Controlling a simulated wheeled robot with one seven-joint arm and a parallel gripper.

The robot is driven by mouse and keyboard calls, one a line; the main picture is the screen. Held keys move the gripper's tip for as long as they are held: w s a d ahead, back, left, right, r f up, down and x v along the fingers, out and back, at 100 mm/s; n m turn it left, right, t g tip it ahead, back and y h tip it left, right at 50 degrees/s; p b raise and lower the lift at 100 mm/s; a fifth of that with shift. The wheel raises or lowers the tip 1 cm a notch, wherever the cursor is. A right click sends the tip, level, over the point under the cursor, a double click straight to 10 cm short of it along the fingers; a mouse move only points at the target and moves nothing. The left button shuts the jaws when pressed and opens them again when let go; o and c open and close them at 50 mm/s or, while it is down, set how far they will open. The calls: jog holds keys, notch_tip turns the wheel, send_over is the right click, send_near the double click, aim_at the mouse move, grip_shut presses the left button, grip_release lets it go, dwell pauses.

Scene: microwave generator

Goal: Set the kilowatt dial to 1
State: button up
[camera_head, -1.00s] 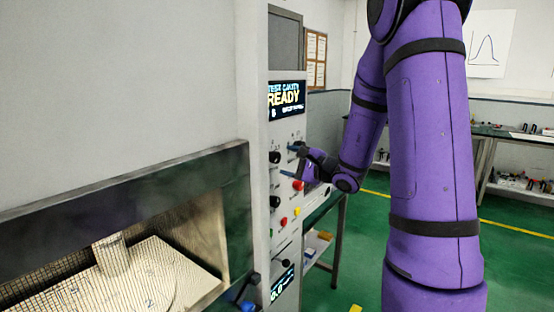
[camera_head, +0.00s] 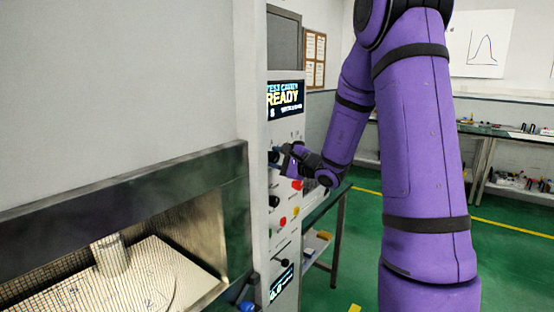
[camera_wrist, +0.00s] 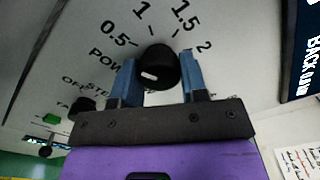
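The kilowatt dial is a round black knob (camera_wrist: 158,68) with a short white mark, on the pale panel in the wrist view. The printed scale around it reads 0.5, 1, 1.5 and 2. My gripper (camera_wrist: 160,75) has one blue finger on each side of the knob. A narrow gap seems to show at the left finger; the right finger is very close to the knob, and I cannot tell if it touches. In the head view my gripper (camera_head: 280,155) is at the upper part of the control panel, and it hides the dial there.
A display (camera_head: 285,98) reading READY is above the gripper. A red button (camera_head: 297,185), another black knob (camera_head: 274,201) and small red and yellow buttons are below it. The open lit cavity (camera_head: 140,270) is at the left. A second black knob (camera_wrist: 84,104) is close by in the wrist view.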

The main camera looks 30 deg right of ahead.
jog(key=shift+m, duration=0.4)
jog(key=m, duration=0.3)
jog(key=shift+m, duration=0.3)
jog(key=shift+f+m, duration=0.1)
jog(key=shift+m, duration=2.1)
jog(key=o, duration=0.9)
jog(key=shift+o, duration=0.2)
jog(key=v, duration=1)
jog(key=shift+s, duration=0.4)
